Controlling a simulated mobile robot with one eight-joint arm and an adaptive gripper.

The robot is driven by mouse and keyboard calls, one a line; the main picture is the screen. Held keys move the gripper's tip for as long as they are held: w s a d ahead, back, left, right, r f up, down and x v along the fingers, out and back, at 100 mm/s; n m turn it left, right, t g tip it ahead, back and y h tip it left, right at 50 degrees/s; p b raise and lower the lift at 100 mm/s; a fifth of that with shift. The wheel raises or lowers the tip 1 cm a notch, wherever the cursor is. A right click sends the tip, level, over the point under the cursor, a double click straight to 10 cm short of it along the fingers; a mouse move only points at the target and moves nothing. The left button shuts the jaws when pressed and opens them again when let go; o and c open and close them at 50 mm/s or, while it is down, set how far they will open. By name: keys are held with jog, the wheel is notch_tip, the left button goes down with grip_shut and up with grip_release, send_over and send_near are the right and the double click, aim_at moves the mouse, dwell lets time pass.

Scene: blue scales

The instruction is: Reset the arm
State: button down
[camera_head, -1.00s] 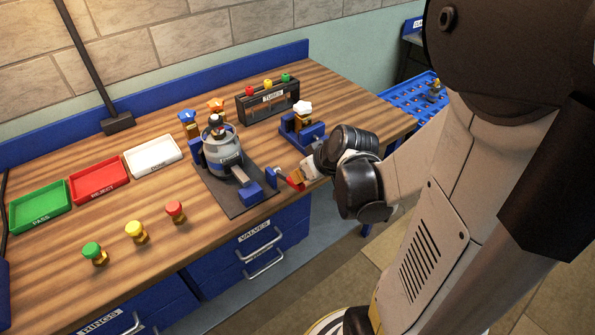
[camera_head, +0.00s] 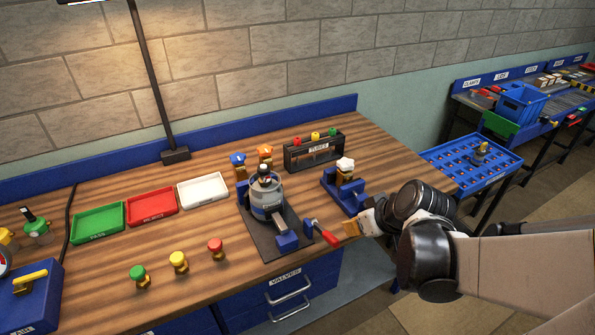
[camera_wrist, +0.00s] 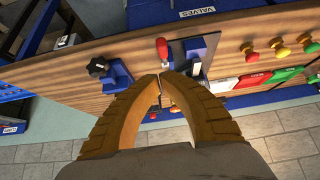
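My gripper (camera_head: 346,229) is at the front right of the wooden bench in the head view, just right of a red-handled tool (camera_head: 326,234) on the clamp fixture. In the wrist view its two tan fingers (camera_wrist: 163,78) curve inward and their tips come together, with nothing visible held between them. The red handle (camera_wrist: 162,48) shows just beyond the tips there. My arm reaches in from the right of the head view. Whether the gripper touches the handle cannot be told.
A grey cylinder (camera_head: 266,190) stands in the fixture on a dark mat. A blue stand (camera_head: 340,191) with a white-topped valve is behind the gripper. Green (camera_head: 97,222), red (camera_head: 151,207) and white (camera_head: 203,190) trays lie left. A blue perforated table (camera_head: 470,165) stands right.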

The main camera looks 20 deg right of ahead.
jog(key=shift+s+r, duration=0.3)
jog(key=shift+s, duration=0.2)
jog(key=s+a+b, duration=0.2)
jog(key=a+b, duration=0.6)
jog(key=a, duration=0.7)
jog(key=shift+s, duration=0.4)
